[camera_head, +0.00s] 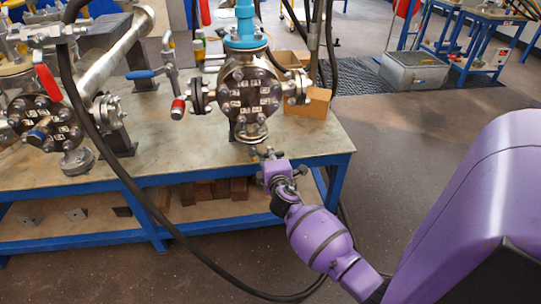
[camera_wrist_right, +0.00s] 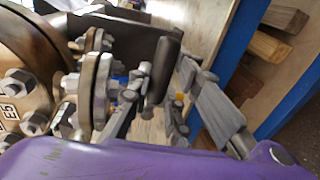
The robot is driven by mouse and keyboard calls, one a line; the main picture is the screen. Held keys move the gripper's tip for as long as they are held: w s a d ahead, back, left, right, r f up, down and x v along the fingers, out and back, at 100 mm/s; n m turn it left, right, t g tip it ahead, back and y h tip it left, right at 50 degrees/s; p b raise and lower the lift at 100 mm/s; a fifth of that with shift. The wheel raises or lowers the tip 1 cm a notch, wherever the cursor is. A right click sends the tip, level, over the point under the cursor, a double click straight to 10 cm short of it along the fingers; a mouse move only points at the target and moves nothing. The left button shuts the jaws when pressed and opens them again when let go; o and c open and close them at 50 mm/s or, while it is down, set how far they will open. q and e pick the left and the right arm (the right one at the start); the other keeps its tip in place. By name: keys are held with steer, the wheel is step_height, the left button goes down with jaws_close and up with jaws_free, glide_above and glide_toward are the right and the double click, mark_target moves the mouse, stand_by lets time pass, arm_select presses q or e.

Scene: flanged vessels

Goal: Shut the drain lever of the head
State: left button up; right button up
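The flanged metal head (camera_head: 248,92) stands near the right end of the bench, with a blue fitting on top. Its lower flanged outlet (camera_head: 251,132) points down toward the bench's front edge. My right gripper (camera_head: 270,156) is just below and in front of this outlet. In the right wrist view, the open fingers (camera_wrist_right: 163,95) lie on either side of a dark lever handle (camera_wrist_right: 163,68), which appears to be the drain lever. The handle is closer to the left finger; whether it touches is unclear. The flange bolts partly hide the lever's root. My left gripper is out of view.
A second flanged vessel (camera_head: 45,122) with a red lever (camera_head: 48,83) stands at the left. A blue-handled lever (camera_head: 140,74) sits between the vessels. A black hose (camera_head: 100,143) crosses in front of the bench (camera_head: 180,152). A cardboard box (camera_head: 318,103) stands behind the head.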

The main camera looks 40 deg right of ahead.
steer(key=shift+o, duration=1.4)
steer(key=shift+r, duration=0.1)
steer(key=v, duration=1.2)
